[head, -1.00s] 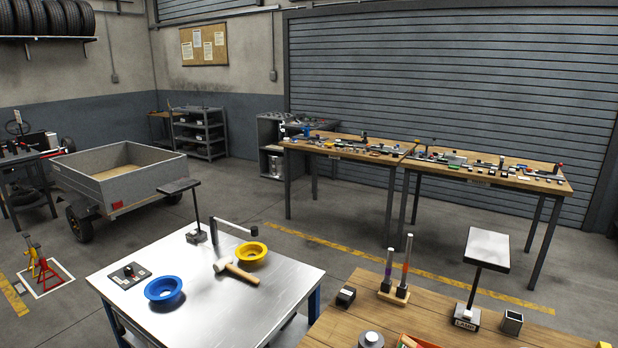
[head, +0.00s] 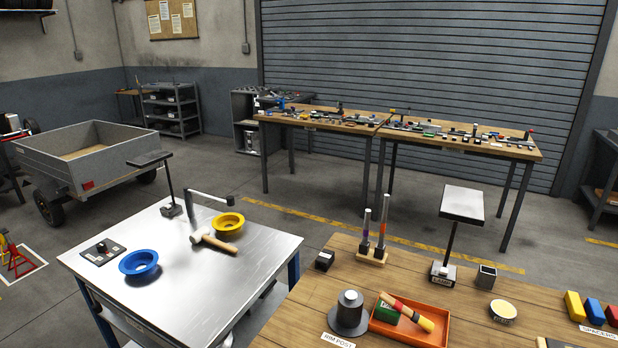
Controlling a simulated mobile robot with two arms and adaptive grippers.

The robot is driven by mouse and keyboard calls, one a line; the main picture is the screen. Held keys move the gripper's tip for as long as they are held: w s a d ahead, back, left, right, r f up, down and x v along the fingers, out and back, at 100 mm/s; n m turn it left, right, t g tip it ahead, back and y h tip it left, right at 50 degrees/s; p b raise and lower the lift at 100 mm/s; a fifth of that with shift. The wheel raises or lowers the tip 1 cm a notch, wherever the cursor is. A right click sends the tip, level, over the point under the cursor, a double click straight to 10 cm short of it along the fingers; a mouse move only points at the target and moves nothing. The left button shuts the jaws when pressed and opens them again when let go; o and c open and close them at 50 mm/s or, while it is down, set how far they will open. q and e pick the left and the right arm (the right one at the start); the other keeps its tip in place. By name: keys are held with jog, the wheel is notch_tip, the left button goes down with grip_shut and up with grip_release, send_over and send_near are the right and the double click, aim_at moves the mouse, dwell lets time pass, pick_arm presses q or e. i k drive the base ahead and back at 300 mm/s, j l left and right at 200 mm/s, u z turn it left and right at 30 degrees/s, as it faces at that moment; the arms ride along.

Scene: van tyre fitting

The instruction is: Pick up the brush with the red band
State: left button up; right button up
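On the wooden table at the lower right, an orange tray (head: 440,336) holds a slanted stick-shaped tool (head: 402,308) with a pale end, a red section and a yellow end; it looks like a brush with a red band, but it is small. It lies over a green box (head: 386,312) in the tray. Behind it, a small wooden stand (head: 372,256) holds two upright pale rods with dark lower ends, one with a purple band (head: 366,228) and one with an orange band (head: 381,230). Neither of my grippers is in view.
A dark rim post (head: 349,312) stands left of the tray. A metal table (head: 190,285) with bowls and a mallet is at left.

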aim_at(422, 322)
jog(key=i+l+z, duration=0.1)
jog(key=z, duration=0.95)
